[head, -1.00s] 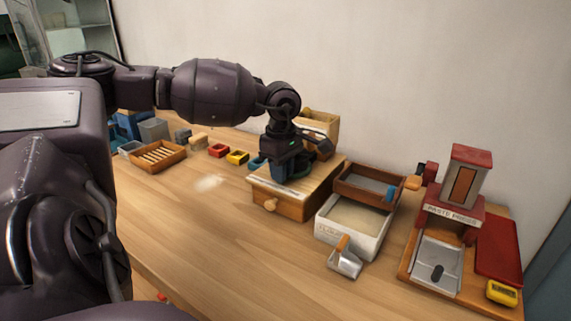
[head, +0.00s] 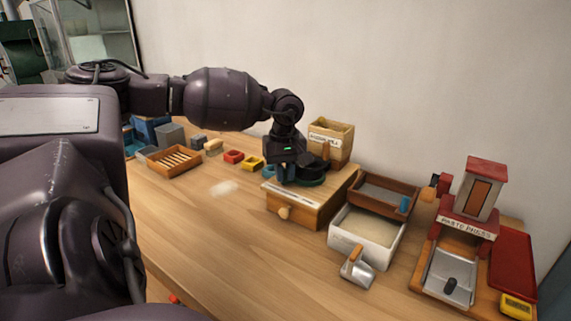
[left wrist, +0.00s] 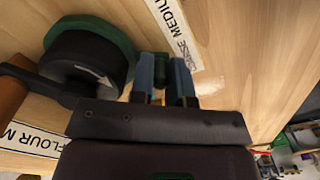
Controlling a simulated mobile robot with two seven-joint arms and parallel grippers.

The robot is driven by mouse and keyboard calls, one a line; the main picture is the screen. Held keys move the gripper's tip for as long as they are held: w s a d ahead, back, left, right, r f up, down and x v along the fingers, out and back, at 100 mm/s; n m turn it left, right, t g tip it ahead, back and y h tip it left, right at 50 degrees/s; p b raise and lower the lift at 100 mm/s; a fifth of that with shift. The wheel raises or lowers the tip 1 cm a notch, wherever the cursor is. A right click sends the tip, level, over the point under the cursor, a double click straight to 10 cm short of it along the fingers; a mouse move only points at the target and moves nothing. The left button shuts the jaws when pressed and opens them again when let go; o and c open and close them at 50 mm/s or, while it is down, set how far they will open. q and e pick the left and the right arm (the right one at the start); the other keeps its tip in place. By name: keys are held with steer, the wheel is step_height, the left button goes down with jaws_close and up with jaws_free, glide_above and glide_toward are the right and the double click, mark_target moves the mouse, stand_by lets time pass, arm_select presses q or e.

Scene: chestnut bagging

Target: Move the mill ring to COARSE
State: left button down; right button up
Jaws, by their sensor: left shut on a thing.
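The flour mill is a wooden box (head: 297,213) with a wooden hopper (head: 333,143) behind it. On its top is the mill ring, dark green around a black drum, beside my gripper in the head view (head: 314,178). The ring also shows in the left wrist view (left wrist: 112,32). My left gripper (head: 287,178) points down at the mill top. In the left wrist view its blue fingers (left wrist: 163,77) are shut on the ring's dark green tab (left wrist: 161,72). A white label strip (left wrist: 174,30) reads MEDIUM, with COARSE partly legible nearer the fingers. My right gripper is not in view.
Right of the mill stand a flour tray (head: 365,240), a brown sieve box (head: 384,194), a metal scoop (head: 357,270) and a red-topped paste press (head: 470,220). A slatted wooden tray (head: 174,160) lies left. The front table is clear.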

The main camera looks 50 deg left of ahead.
arm_select(q)
steer(key=shift+r, duration=0.1)
stand_by(0.3)
steer(key=c, duration=1.4)
jaws_free()
step_height(320, 180, up, 11)
steer(key=shift+f+p, duration=0.1)
steer(key=shift+p, duration=0.25)
